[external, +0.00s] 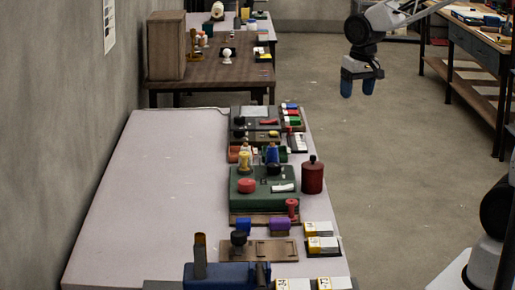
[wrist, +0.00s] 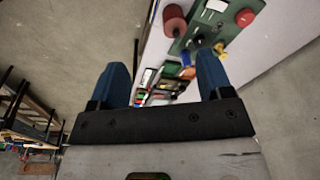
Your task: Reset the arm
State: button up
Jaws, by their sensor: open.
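My gripper (external: 360,86) hangs in the air at the upper right of the external view, over the bare floor to the right of the white table (external: 150,190). Its two blue fingers point down. In the wrist view the gripper (wrist: 167,85) has its fingers spread wide apart with nothing between them. It is open and empty. My arm rises from its base at the lower right of the external view. No cloth shows in either view.
Along the table's right side stand a green case (external: 240,205), a dark red bottle (external: 313,175), a blue box (external: 215,277) and several small items. A brown table (external: 205,72) with a wooden box (external: 166,45) stands behind. A workbench (external: 478,42) is at right. Floor between is clear.

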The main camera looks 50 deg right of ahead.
jog(key=s+d+r+n, duration=0.1)
jog(key=s, duration=1)
jog(key=s+d+n+t, duration=0.1)
jog(key=s+n, duration=0.1)
jog(key=s, duration=1)
jog(key=shift+r, duration=0.35)
